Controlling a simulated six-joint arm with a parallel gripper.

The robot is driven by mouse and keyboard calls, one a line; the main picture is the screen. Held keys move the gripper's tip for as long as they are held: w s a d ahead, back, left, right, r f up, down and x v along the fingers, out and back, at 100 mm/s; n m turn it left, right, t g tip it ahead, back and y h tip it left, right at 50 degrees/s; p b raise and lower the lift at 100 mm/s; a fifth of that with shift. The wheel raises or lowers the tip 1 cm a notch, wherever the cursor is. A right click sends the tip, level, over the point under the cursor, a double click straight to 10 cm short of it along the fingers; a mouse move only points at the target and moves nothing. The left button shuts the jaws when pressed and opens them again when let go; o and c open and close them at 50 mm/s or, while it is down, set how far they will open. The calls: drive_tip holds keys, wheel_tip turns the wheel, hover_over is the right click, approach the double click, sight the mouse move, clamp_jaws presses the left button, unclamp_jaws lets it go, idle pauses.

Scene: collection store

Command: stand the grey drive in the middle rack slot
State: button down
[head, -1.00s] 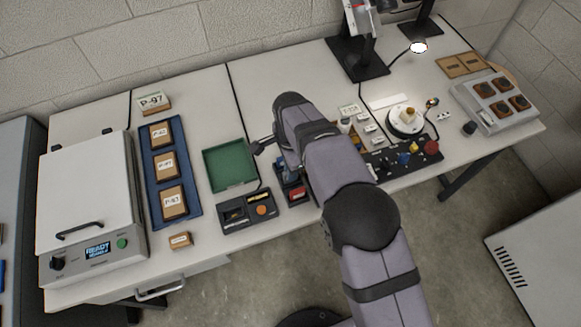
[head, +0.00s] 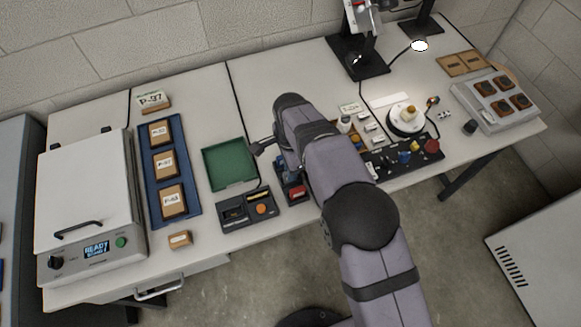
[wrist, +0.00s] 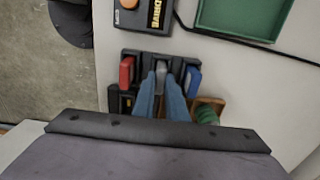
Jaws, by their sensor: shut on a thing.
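In the wrist view, the black rack (wrist: 146,56) stands on the table with its slots side by side. A red drive (wrist: 127,72) stands in the left slot and a blue drive (wrist: 193,80) in the right slot. The grey drive (wrist: 161,70) shows between them, at the middle slot. My gripper (wrist: 162,88) is shut on the grey drive, its two blue-grey fingers on either side of it. How deep the drive sits is hidden. In the head view, my arm covers the gripper and much of the rack; the red drive (head: 298,192) shows beside it.
A drive dock (head: 247,210) with an orange button and a green tray (head: 229,164) lie left of the rack. In the wrist view, a wooden holder with a green item (wrist: 207,113) stands close right of the rack. A black cable runs past the tray.

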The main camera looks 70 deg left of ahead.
drive_tip(key=shift+f, duration=0.1)
drive_tip(key=c, duration=2)
unclamp_jaws()
drive_tip(key=shift+c, duration=0.2)
wheel_tip(320, 180, up, 11)
drive_tip(key=p, duration=0.7)
